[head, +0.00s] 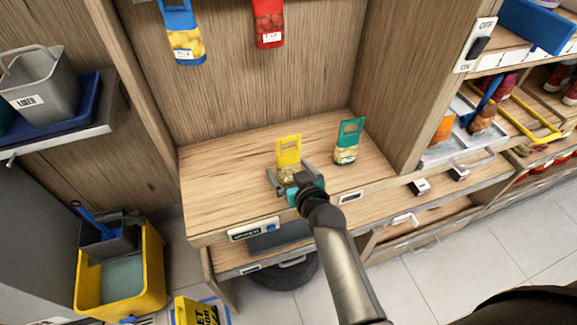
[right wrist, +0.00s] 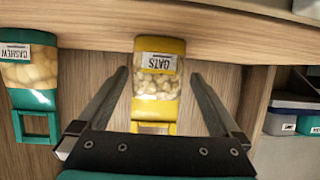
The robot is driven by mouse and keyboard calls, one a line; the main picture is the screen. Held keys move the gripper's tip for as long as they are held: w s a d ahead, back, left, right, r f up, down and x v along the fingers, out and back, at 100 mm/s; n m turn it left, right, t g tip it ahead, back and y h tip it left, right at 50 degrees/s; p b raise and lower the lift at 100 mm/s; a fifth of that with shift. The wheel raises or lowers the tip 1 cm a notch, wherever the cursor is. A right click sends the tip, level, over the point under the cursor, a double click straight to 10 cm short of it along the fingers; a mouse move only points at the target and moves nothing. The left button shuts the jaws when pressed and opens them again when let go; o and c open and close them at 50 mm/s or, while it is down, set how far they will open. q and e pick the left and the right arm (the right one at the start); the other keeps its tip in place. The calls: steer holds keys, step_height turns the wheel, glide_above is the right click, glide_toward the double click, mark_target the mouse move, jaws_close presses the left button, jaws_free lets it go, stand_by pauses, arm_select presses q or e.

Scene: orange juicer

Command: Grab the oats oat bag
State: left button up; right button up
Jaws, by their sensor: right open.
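The oats bag (head: 288,149) is a yellow bag with a handle opening and a clear window, standing on the wooden shelf in the head view. In the right wrist view, the oats bag (right wrist: 156,91) appears upside down, with its OATS label readable. My right gripper (head: 290,172) is open at the near side of the bag. In the right wrist view, the fingers of my right gripper (right wrist: 160,74) lie to either side of the bag, with a visible gap on both sides. The gripper partly hides the lower bag in the head view. My left gripper is not in view.
A green cashew bag (head: 348,142) stands right of the oats bag. Blue (head: 183,35) and red (head: 268,22) bags hang above. Wooden side walls bound the shelf; its left part is clear. A yellow bin (head: 150,272) stands on the floor at left.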

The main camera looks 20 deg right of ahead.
mark_target(285, 160)
steer(key=shift+r+b+x, duration=0.15)
steer(key=shift+b+x, duration=0.15)
steer(key=shift+x, duration=0.75)
steer(key=shift+r+b+x, duration=0.1)
steer(key=shift+b+x, duration=0.15)
steer(key=shift+x, duration=0.8)
steer(key=shift+w+d, duration=0.1)
steer(key=shift+d, duration=0.05)
steer(key=shift+c, duration=0.2)
steer(key=c, duration=1.3)
steer(key=shift+o, duration=0.2)
